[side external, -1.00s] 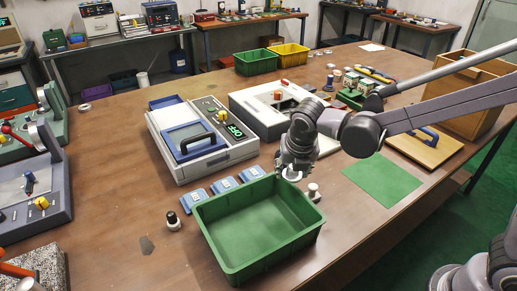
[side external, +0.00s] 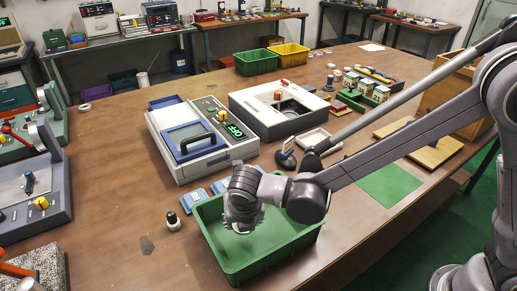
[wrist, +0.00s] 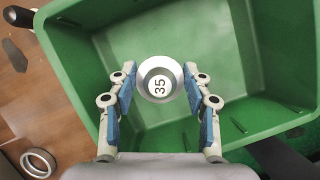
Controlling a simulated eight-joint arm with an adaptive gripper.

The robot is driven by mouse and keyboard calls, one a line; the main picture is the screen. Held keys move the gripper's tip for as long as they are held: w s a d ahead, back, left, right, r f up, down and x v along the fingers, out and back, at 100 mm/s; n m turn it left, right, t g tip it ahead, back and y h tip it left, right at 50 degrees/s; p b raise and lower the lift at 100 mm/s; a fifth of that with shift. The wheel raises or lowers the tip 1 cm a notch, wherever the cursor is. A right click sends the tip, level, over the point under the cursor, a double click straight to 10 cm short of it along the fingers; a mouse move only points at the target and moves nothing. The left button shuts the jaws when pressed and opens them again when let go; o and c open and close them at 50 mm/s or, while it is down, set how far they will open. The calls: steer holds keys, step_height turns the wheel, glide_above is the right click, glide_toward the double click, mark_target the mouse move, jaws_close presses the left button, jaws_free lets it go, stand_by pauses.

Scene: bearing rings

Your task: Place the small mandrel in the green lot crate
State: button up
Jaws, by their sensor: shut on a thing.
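The small mandrel (wrist: 158,80), a round silver piece with "35" on its pale top, is held between the two blue-padded fingers of my gripper (wrist: 159,92). In the side view my gripper (side external: 243,222) points down over the left part of the open green crate (side external: 262,264). The wrist view shows the crate's wall (wrist: 62,62) and bare floor around the mandrel. The mandrel is mostly hidden by my gripper in the side view. I cannot tell its exact height above the crate floor.
A black-topped peg (side external: 172,222) stands left of the crate. Blue packs (side external: 195,198) lie behind it. A metal ring (wrist: 38,163) lies outside the crate in the wrist view. A green mat (side external: 388,186) lies at right. Another green crate (side external: 255,64) and a yellow one (side external: 290,56) stand farther back.

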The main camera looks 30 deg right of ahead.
steer(key=shift+a+f, duration=0.25)
steer(key=shift+f, duration=1.85)
steer(key=shift+f, duration=0.15)
steer(key=o, duration=1.5)
steer(key=shift+c, duration=0.2)
